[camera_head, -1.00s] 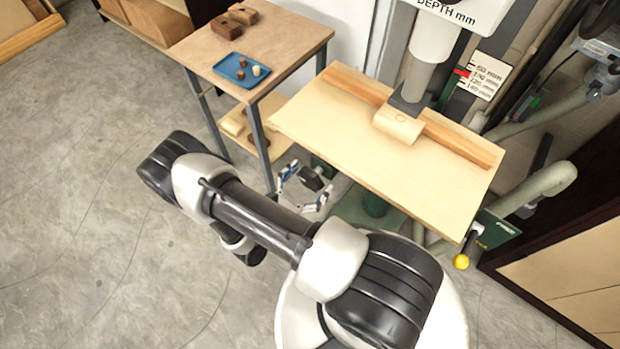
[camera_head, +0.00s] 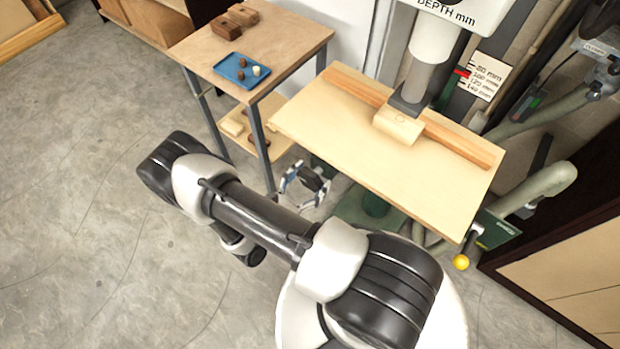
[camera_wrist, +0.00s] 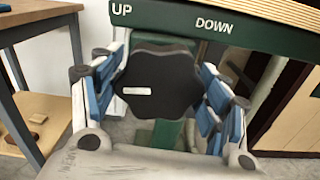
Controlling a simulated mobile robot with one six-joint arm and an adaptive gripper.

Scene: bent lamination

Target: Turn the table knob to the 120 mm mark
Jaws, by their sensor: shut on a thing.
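The black lobed table knob (camera_wrist: 165,85) with a white mark sits under the green table edge (camera_wrist: 170,22) lettered UP and DOWN. My gripper (camera_wrist: 160,100) has its blue-padded fingers on either side of the knob and is shut on it. In the head view my gripper (camera_head: 305,186) is below the left front edge of the wooden table (camera_head: 400,185). The knob is hard to make out there. A red pointer (camera_head: 462,73) stands beside the white depth scale (camera_head: 487,76), near its upper marks. Its exact reading is too small to tell.
A wooden block (camera_head: 398,126) lies under the spindle against the fence (camera_head: 455,141). A side table (camera_head: 285,40) with a blue tray (camera_head: 240,72) stands at left. A yellow-ended handle (camera_head: 461,262) hangs at right. Floor at left is clear.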

